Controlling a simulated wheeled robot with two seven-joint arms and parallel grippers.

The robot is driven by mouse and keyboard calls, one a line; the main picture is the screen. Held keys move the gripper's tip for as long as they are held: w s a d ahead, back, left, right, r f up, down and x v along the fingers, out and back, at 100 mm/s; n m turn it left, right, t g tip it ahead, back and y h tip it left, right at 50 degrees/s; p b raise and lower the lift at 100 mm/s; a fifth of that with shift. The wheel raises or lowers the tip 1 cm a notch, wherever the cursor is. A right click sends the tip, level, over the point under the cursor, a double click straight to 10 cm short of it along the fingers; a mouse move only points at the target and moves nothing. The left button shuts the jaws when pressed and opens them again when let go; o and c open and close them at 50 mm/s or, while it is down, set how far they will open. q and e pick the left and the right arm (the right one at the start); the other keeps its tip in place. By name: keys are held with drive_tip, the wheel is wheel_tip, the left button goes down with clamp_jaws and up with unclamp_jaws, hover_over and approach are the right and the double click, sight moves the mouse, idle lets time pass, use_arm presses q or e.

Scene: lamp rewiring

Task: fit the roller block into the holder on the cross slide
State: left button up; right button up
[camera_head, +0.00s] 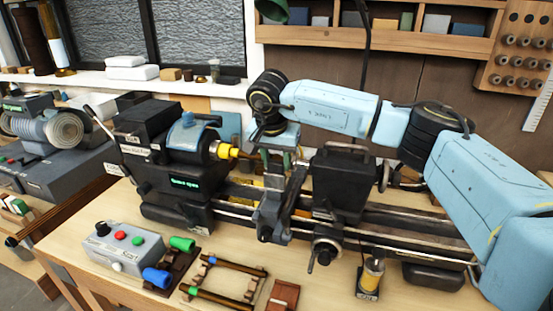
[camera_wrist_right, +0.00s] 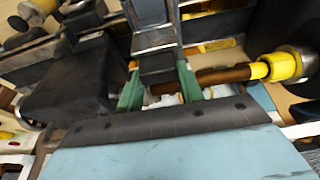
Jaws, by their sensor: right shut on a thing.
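My right gripper (camera_head: 274,160) reaches down from above, behind the cross slide (camera_head: 270,212) of the black lathe. In the right wrist view its green fingertips (camera_wrist_right: 158,90) are shut on a grey metal block (camera_wrist_right: 157,66), which looks like the roller block. The block lies close to the cross slide; I cannot tell whether it touches or sits in the holder. The holder is not clearly distinguishable from the dark metal parts around it. My left gripper is not in view.
A yellow chuck piece (camera_head: 228,151) stands left of the gripper; in the wrist view a brown rod (camera_wrist_right: 222,75) extends from it. A button box (camera_head: 122,246), a wooden frame (camera_head: 228,280) and a small pot (camera_head: 372,274) stand on the bench in front of the lathe.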

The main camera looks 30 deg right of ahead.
drive_tip(key=shift+f+b, duration=0.3)
drive_tip(key=shift+f, duration=0.25)
drive_tip(key=o, duration=1.1)
drive_tip(key=shift+c, duration=0.2)
drive_tip(key=b+v, duration=0.1)
drive_tip(key=v, duration=1.2)
drive_tip(key=shift+r, duration=0.25)
